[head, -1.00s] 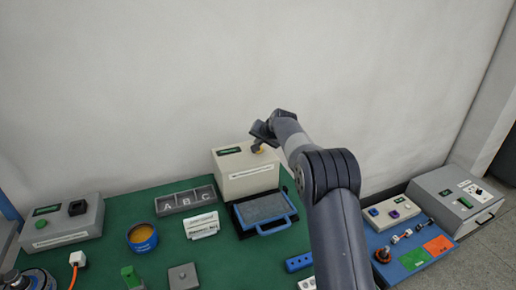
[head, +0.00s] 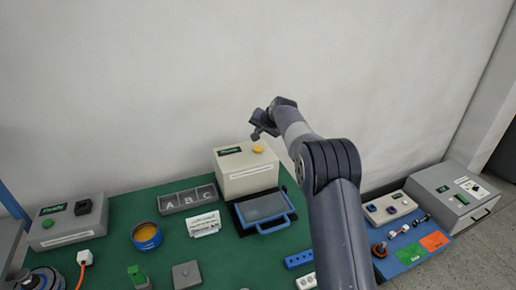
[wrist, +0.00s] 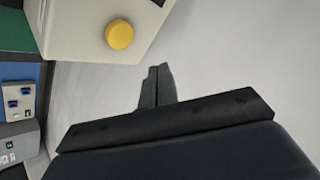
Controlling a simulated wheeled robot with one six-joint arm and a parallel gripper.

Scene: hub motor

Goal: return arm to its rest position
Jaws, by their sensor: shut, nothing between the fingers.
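My gripper (head: 257,133) is at the end of my raised arm, in front of the pale wall and above the cream box (head: 246,180) with a yellow button (head: 258,149). In the wrist view my gripper (wrist: 160,68) has its fingers together with nothing between them. The yellow button (wrist: 119,34) and its box (wrist: 82,20) show at the upper left there, apart from the fingers. My arm reaches up from the bottom of the head view.
A green bench mat (head: 115,215) holds a blue-framed tray (head: 265,207), an A-B-C bin (head: 187,199), a blue tin (head: 146,236) and a grey button box (head: 68,222). A blue board (head: 408,250) and a grey machine (head: 452,196) stand at right. The space before the wall is clear.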

